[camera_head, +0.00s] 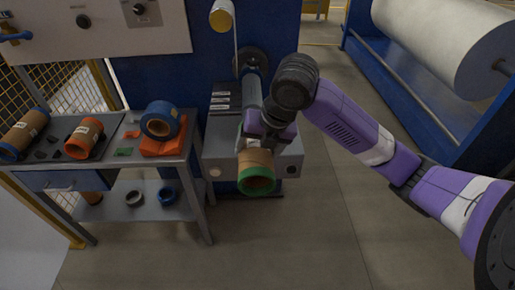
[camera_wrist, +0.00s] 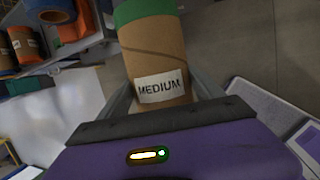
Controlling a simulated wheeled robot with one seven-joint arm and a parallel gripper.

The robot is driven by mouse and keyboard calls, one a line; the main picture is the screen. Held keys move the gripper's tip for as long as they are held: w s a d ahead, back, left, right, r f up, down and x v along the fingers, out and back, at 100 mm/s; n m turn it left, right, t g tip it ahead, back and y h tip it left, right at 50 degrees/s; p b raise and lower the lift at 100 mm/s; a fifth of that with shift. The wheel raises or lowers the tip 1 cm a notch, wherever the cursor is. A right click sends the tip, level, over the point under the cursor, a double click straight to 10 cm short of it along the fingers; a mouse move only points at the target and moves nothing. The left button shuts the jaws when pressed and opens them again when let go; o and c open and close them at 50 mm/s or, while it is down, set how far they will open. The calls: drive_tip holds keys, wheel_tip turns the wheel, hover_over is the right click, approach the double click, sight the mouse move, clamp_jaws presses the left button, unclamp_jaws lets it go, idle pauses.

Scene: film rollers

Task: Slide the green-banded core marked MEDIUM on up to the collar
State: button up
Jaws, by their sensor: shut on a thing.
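The green-banded core (camera_head: 257,159) is a brown cardboard tube with its green end toward the head camera. My gripper (camera_head: 266,141) is shut on the core. In the wrist view the core (camera_wrist: 152,52) stands out from between the fingers, with a white MEDIUM label facing the camera and its green band at the top edge. A grey shaft (camera_head: 251,88) runs out of the blue machine, roughly in line with the core. A dark round collar (camera_head: 249,60) sits at the shaft's machine end. My gripper hides where shaft and core meet, so I cannot tell whether the core is on it.
A grey table (camera_head: 113,155) at left bears a blue-banded core (camera_head: 25,133), an orange-banded core (camera_head: 84,138) and a blue tape roll (camera_head: 160,120) on an orange block. A grey machine box (camera_head: 225,150) lies below the shaft. A large white roll (camera_head: 450,40) stands at right.

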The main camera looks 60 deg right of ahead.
drive_tip(key=shift+w+d+b, duration=0.6)
drive_tip(key=shift+w+d, duration=0.5)
drive_tip(key=shift+d, duration=0.3)
drive_tip(key=shift+w+d+f, duration=0.1)
drive_tip(key=shift+w+d, duration=0.2)
drive_tip(key=shift+d, duration=0.05)
drive_tip(key=shift+w+d+b, duration=0.4)
drive_tip(key=shift+w+d, duration=0.4)
drive_tip(key=shift+d, duration=0.2)
drive_tip(key=shift+w+d+b, duration=0.2)
drive_tip(key=shift+w+d, duration=0.35)
drive_tip(key=shift+d, duration=0.15)
drive_tip(key=shift+w+d+b, duration=0.15)
drive_tip(key=shift+w+d, duration=0.35)
drive_tip(key=shift+d, duration=0.2)
